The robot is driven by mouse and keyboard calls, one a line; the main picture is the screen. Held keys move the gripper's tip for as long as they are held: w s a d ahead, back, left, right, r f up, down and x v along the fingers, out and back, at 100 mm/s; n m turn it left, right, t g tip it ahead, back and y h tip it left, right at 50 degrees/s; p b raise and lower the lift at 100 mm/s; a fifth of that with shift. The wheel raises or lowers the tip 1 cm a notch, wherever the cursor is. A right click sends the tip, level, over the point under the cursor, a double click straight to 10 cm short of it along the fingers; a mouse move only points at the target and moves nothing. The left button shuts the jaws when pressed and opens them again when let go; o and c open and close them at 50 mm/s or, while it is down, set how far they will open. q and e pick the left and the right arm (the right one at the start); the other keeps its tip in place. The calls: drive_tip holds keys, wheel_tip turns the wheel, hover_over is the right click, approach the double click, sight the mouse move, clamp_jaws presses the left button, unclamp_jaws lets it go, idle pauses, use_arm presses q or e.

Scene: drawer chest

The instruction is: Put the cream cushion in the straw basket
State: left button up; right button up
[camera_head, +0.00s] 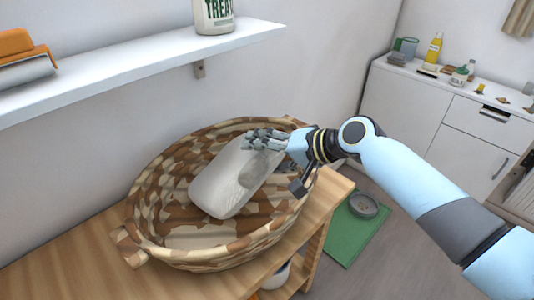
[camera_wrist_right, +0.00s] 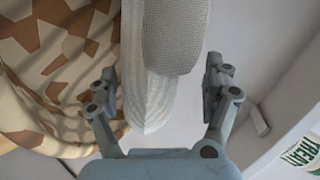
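The cream cushion (camera_head: 226,184), pale and rounded, lies tilted inside the straw basket (camera_head: 155,205), which has a brown and tan patchwork weave. My right gripper (camera_head: 281,160) is at the cushion's upper right end, over the basket's right rim. In the right wrist view the cushion (camera_wrist_right: 160,75) reaches between the two spread fingers of the right gripper (camera_wrist_right: 160,85). A gap shows by the right finger; contact at the left finger is hard to judge. The basket's wall (camera_wrist_right: 45,50) fills the left of that view. My left gripper is not in view.
The basket stands on a wooden table (camera_head: 65,265). A white shelf (camera_head: 130,72) with a jar (camera_head: 213,15) and an orange item (camera_head: 22,55) is above. A white chest (camera_head: 405,108) stands at the right. A green mat (camera_head: 347,232) lies on the floor.

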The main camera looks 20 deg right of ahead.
drive_tip(key=shift+r, duration=0.15)
drive_tip(key=shift+r, duration=0.25)
drive_tip(key=v, duration=1.2)
